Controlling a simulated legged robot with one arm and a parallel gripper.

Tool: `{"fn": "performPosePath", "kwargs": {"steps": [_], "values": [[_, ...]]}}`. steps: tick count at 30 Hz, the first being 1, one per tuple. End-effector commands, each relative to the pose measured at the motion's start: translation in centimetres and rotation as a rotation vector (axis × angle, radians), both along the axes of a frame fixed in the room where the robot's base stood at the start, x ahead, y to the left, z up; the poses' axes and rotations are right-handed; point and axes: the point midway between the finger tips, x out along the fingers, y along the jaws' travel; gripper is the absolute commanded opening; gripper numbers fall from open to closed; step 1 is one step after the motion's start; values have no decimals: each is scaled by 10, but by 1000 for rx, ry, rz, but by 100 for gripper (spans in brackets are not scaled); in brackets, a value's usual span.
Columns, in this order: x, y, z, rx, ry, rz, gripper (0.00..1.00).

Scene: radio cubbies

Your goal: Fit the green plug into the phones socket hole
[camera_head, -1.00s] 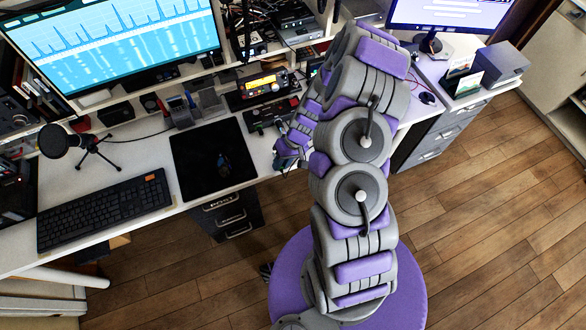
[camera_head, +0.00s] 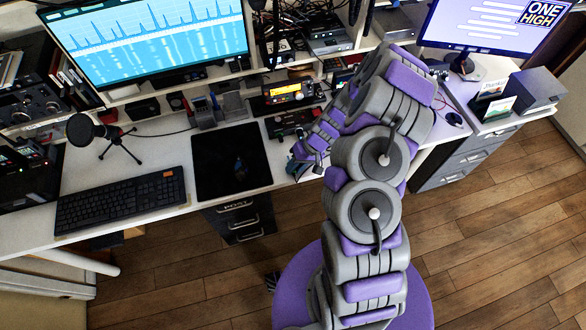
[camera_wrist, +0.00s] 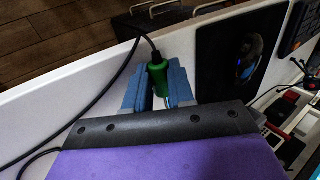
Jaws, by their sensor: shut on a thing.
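The green plug (camera_wrist: 157,78) is between the two blue-grey fingers of my gripper (camera_wrist: 159,88) in the wrist view. My gripper is shut on it. A black cable leaves the plug's upper end, and a thin pale tip shows at its lower end. In the head view my gripper (camera_head: 308,160) is over the front edge of the desk, right of the black mouse pad; the plug is too small to tell there. I cannot make out the phones socket hole in either view. A radio with an orange display (camera_head: 296,92) stands behind my gripper on the desk.
The white desk (camera_head: 160,160) holds a keyboard (camera_head: 120,200), a microphone on a tripod (camera_head: 85,131) and the mouse pad (camera_head: 205,170) with a mouse. A dark device (camera_head: 290,122) sits in front of the radio. The cable (camera_wrist: 95,100) loops across the wrist view.

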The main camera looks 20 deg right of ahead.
Motion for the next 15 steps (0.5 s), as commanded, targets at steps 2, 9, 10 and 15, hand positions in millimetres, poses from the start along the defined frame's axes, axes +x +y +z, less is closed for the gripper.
{"fn": "performPosePath", "kwargs": {"steps": [2,9,10,15], "values": [[6,2,-1,-3,-1,2,0],[28,6,-1,-12,-4,0,0],[31,6,-2,-12,-4,0,0],[43,4,-2,-7,-1,0,0]]}}
